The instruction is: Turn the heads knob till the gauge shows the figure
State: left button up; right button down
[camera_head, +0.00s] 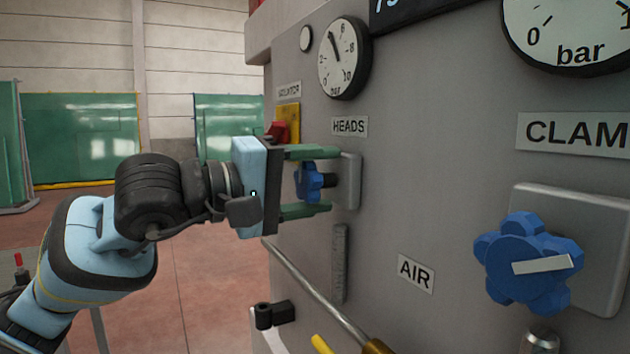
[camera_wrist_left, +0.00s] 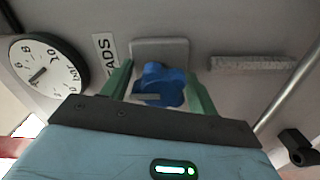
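The blue lobed heads knob (camera_head: 309,181) sits on a grey plate (camera_head: 348,181) under the HEADS label (camera_head: 349,126). My left gripper (camera_head: 305,182) reaches it from the left. Its green fingers stand above and below the knob, with a gap visible on each side. In the left wrist view the knob (camera_wrist_left: 160,85) lies between the fingers, and its pale pointer mark shows. The round white gauge (camera_head: 343,58) is above the label. Its black needle points up and slightly left, near where 4 would be. The gauge also shows in the left wrist view (camera_wrist_left: 48,66). My right gripper is out of view.
A red switch on a yellow plate (camera_head: 287,124) is close above the left gripper. A large blue knob (camera_head: 527,262) and a bar gauge (camera_head: 570,30) are at the right, by the CLAM label (camera_head: 575,133). A slanted metal rod (camera_head: 315,292) runs below.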

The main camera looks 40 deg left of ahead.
aim_at(299, 187)
pick_arm(q)
jog(key=shift+o, duration=1)
jog(key=shift+s, duration=0.1)
jog(key=shift+s+a+f+b, duration=0.15)
jog(key=shift+s+a+b, duration=0.2)
jog(key=shift+s+b, duration=0.15)
jog(key=b+v, duration=0.2)
jog(key=v, duration=0.1)
jog(key=shift+f, duration=0.1)
jog(key=shift+s+a+b, duration=0.1)
jog(key=shift+s+b, duration=0.25)
jog(key=shift+b, duration=0.1)
jog(key=shift+b+v, duration=0.95)
jog(key=shift+b, duration=0.15)
jog(key=shift+s+a, duration=0.1)
jog(key=shift+s, duration=0.25)
jog(key=shift+s+r, duration=0.1)
jog(key=shift+r, duration=0.15)
